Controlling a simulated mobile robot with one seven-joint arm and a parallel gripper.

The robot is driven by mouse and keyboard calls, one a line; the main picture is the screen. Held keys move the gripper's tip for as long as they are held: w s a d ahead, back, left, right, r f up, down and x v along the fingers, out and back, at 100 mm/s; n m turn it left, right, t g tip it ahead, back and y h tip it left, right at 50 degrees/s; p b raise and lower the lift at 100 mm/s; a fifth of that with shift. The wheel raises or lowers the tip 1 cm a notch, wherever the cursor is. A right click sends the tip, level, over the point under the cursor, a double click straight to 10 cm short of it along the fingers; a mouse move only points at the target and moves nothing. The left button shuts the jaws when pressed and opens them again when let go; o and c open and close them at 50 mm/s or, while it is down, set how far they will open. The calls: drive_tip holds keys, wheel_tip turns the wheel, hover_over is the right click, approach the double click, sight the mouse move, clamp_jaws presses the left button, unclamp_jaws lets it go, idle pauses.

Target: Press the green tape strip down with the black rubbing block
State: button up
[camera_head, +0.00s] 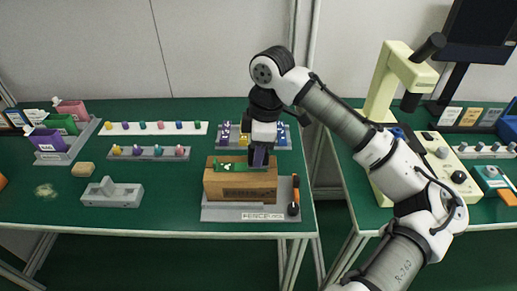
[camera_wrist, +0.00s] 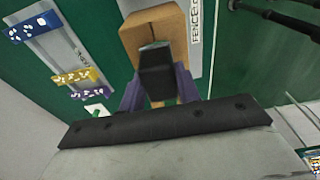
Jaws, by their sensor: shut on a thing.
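My gripper (camera_head: 260,160) is above the right part of this block, pointing down. In the wrist view its two purple fingers (camera_wrist: 157,88) are shut on the black rubbing block (camera_wrist: 156,77). The rubbing block is over the wooden block (camera_wrist: 172,24) and hides part of its top. I cannot tell whether it touches the strip. The strip's right end is hidden behind my gripper.
Behind is a tray of coloured strips (camera_head: 231,139). A grey fixture (camera_head: 111,194) stands left, with free green table between.

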drive_tip(key=shift+r+p, duration=2.3)
drive_tip(key=shift+r, duration=0.5)
